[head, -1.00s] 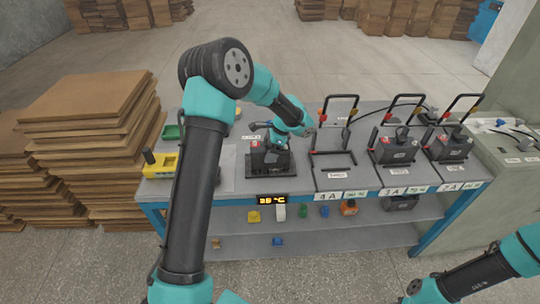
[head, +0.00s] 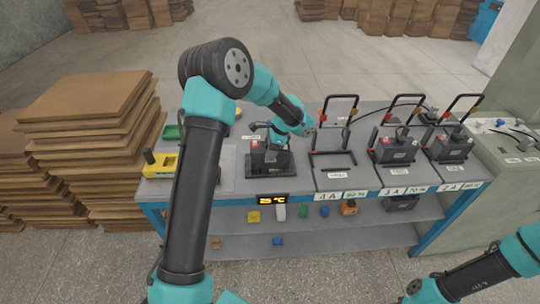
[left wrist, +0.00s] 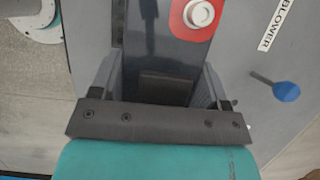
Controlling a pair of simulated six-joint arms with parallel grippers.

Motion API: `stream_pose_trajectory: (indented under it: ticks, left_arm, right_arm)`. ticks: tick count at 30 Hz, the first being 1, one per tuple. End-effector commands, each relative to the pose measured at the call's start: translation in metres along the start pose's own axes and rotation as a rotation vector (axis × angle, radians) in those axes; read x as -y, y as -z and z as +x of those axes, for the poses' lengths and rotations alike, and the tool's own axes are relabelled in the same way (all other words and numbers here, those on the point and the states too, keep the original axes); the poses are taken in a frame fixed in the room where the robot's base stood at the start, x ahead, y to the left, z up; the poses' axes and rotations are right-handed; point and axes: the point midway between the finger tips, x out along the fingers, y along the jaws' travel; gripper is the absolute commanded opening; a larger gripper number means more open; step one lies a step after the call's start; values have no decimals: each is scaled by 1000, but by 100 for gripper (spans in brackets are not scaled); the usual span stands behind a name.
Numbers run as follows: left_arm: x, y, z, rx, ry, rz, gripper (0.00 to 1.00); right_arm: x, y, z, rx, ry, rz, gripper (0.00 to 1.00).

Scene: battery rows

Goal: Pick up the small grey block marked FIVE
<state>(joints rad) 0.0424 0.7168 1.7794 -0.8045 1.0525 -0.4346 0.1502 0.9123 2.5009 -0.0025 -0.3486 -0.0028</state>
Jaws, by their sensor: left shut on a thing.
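A dark grey block (head: 272,160) with a red patch on top stands on a black base at the middle left of the bench in the head view. In the left wrist view the grey block (left wrist: 165,55) lies between the fingers, with a white round knob on its red patch. No FIVE marking can be read. My left gripper (left wrist: 158,88) is shut on this block from above; in the head view the left gripper (head: 278,136) is partly hidden by its own wrist. My right arm shows at the lower right, but its gripper is not in view.
An empty bay (head: 335,162) with a raised black handle is to the right, then two bays with dark blocks (head: 397,150) (head: 450,147). A yellow tool (head: 160,165) and a green tray (head: 173,132) are at left. A blue knob (left wrist: 286,91) is near the gripper.

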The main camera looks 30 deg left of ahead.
Motion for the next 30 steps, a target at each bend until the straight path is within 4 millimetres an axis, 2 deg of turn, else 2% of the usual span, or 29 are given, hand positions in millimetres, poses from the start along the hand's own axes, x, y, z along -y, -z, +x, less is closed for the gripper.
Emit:
stream_pose_trajectory:
  ticks: [1, 11, 23, 30]
  left_arm:
    - [0, 0, 0, 0, 0, 0, 30]
    - [0, 0, 0, 0, 0, 0, 0]
    - [1, -2, -5, -1, 4, -1, 0]
    - [1, -8, -21, -2, 6, -2, 0]
  right_arm:
    - [0, 0, 0, 0, 0, 0, 43]
    - [0, 0, 0, 0, 0, 0, 43]
    - [0, 0, 0, 0, 0, 0, 43]
    - [0, 0, 0, 0, 0, 0, 43]
